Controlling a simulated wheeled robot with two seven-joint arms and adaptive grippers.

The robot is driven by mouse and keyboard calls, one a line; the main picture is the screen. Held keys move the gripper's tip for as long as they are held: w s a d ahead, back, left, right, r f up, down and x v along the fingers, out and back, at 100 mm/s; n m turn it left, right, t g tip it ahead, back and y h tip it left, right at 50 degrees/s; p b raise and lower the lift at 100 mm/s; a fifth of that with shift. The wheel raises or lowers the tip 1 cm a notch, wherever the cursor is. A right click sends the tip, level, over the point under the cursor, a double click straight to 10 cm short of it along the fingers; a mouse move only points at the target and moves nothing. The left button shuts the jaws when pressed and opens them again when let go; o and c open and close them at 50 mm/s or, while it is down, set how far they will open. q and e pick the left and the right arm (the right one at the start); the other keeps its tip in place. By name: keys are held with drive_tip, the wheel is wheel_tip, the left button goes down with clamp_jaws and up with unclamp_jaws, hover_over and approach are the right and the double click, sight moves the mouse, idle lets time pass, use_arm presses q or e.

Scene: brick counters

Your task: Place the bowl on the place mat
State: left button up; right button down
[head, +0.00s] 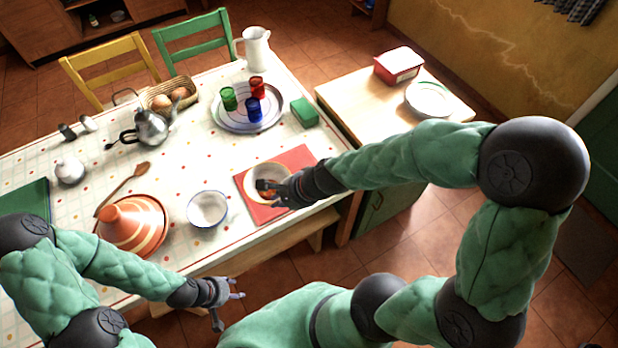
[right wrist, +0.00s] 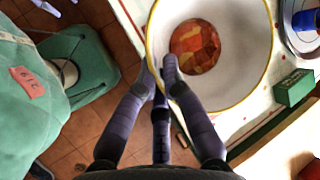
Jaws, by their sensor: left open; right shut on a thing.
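The bowl (head: 252,176) is pale with a yellow rim and an orange patterned bottom, which shows clearly in the right wrist view (right wrist: 238,72). In the head view it is over the red place mat (head: 298,157); I cannot tell whether it touches the mat. My right gripper (head: 270,187) is shut on the bowl's near rim; in the right wrist view the fingers (right wrist: 165,85) pinch that rim. The gripper hides part of the bowl and mat. My left gripper (head: 229,307) is open and empty, off the table's near edge.
A white bowl with blue rim (head: 207,209) and an orange striped tagine (head: 135,228) stand left of the mat. A tray (head: 226,118) with coloured cups, a green block (head: 305,112) and a white pitcher (head: 257,48) stand behind. A side counter (head: 355,105) is to the right.

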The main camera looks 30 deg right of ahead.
drive_tip(key=w+d+f+b, duration=0.2)
drive_tip(key=w+d+f, duration=0.2)
drive_tip(key=w+d+f+b, duration=0.3)
drive_tip(key=w+d+f, duration=0.1)
drive_tip(key=d, duration=0.1)
drive_tip(key=shift+w+d+f+b, duration=0.1)
drive_tip(key=shift+d+f+b, duration=0.05)
drive_tip(key=shift+f+b, duration=0.15)
drive_tip(key=shift+w+d+f, duration=0.2)
drive_tip(key=shift+d, duration=0.05)
drive_tip(key=shift+w+d+f, duration=0.1)
drive_tip(key=shift+d+f, duration=0.05)
drive_tip(key=shift+f, duration=0.05)
drive_tip(key=shift+w+d+f+b, duration=0.1)
drive_tip(key=shift+f+b, duration=0.5)
drive_tip(key=shift+f, duration=0.3)
drive_tip(key=shift+w+d+f+b, duration=0.1)
drive_tip(key=shift+f+b, duration=0.45)
drive_tip(key=shift+f, duration=0.3)
drive_tip(key=shift+f, duration=0.15)
drive_tip(key=c, duration=1.4)
unclamp_jaws()
